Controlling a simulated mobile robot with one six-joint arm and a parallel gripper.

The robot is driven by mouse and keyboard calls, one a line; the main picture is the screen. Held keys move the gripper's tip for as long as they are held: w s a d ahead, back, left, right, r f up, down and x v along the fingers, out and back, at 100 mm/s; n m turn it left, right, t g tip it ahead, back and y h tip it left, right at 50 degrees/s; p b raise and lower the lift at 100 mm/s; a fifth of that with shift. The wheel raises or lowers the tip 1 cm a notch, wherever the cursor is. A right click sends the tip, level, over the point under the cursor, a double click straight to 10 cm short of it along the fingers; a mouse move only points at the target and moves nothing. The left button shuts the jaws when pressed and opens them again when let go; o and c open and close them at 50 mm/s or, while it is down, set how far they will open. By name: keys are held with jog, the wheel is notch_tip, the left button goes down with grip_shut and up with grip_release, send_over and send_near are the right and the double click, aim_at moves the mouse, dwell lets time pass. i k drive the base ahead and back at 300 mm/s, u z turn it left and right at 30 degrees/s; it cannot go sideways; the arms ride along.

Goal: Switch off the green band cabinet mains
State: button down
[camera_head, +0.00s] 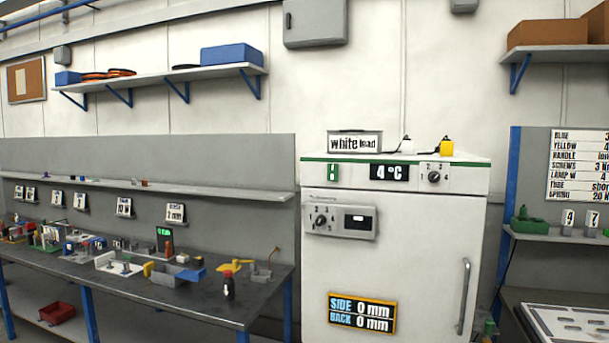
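The white cabinet (400,255) with a green band (460,163) along its top edge stands right of centre, its door shut. On its upper panel, from left to right, are a small green switch (333,173) with a white mark, a black display (389,172) reading 4 °C, and a dial (434,177) with numbers around it. I cannot tell the switch's position at this size. A grey control box (340,213) with a second dial and a small lit window sits on the door's upper left. My gripper is not in view.
A "white load" sign (354,142) and two small plugs, one yellow (446,146), sit on the cabinet top. A dark workbench (215,298) crowded with small parts stands left. A vertical handle (464,297) sticks out at the door's right. Shelving and a perforated white plate (570,322) are at right.

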aim_at(332, 169)
jog(key=u, duration=0.35)
jog(key=i, duration=1.9)
jog(key=z, duration=0.75)
jog(key=k, duration=0.9)
jog(key=z, duration=0.1)
jog(key=i, duration=0.9)
jog(key=u, duration=0.05)
